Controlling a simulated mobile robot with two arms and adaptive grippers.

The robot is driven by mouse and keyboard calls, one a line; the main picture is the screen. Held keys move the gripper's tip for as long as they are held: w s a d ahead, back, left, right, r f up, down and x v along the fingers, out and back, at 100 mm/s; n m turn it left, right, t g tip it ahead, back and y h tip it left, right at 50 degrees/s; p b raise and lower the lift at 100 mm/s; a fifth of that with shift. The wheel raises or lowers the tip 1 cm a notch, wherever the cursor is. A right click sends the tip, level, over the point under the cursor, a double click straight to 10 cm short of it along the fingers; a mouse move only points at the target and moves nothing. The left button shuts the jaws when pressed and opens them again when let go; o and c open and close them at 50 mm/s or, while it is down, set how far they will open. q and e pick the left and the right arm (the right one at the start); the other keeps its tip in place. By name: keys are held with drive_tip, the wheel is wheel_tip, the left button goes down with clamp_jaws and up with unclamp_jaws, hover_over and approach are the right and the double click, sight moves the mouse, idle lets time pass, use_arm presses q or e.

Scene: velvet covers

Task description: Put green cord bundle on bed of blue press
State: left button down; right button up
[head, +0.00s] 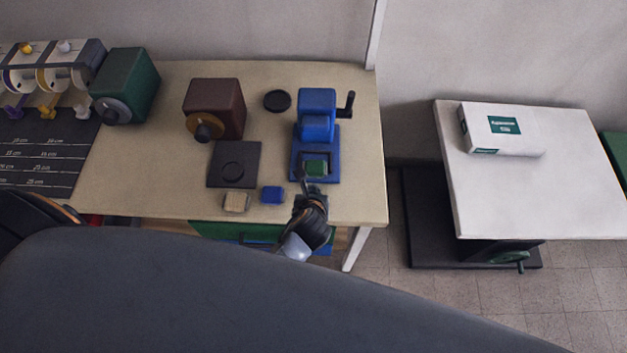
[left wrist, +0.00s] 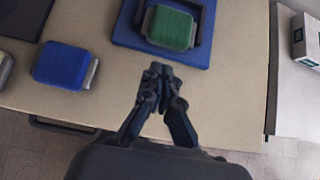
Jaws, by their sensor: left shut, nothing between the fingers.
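The blue press (head: 317,127) stands near the right end of the workbench, with a dark crank on its right side. The green cord bundle (head: 316,167) lies on the press's bed, inside a dark frame. It also shows in the left wrist view (left wrist: 171,27), on the blue base (left wrist: 205,53). My left gripper (head: 311,187) is just in front of the bed. In the left wrist view its fingertips (left wrist: 160,72) are closed together with nothing between them, apart from the green bundle. My right gripper does not show.
A blue bundle (head: 272,195) and a tan bundle (head: 236,202) lie left of my gripper. Behind them are a black plate (head: 234,164), a maroon machine (head: 215,108) and a black disc (head: 277,101). A white side table (head: 540,195) with a white box (head: 501,130) stands right.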

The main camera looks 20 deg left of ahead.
sight(314, 173)
use_arm(q)
drive_tip(key=shift+w+a, duration=0.25)
drive_tip(key=shift+w, duration=0.9)
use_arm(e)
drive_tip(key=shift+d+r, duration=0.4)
use_arm(q)
drive_tip(key=w+p, duration=0.1)
drive_tip(key=p, duration=0.2)
drive_tip(key=shift+w+r, duration=0.2)
drive_tip(key=shift+r, duration=0.2)
drive_tip(key=shift+w+a+f+p, duration=0.2)
drive_tip(key=shift+w+a+p, duration=0.25)
drive_tip(key=shift+p, duration=0.25)
drive_tip(key=shift+w+f, duration=0.15)
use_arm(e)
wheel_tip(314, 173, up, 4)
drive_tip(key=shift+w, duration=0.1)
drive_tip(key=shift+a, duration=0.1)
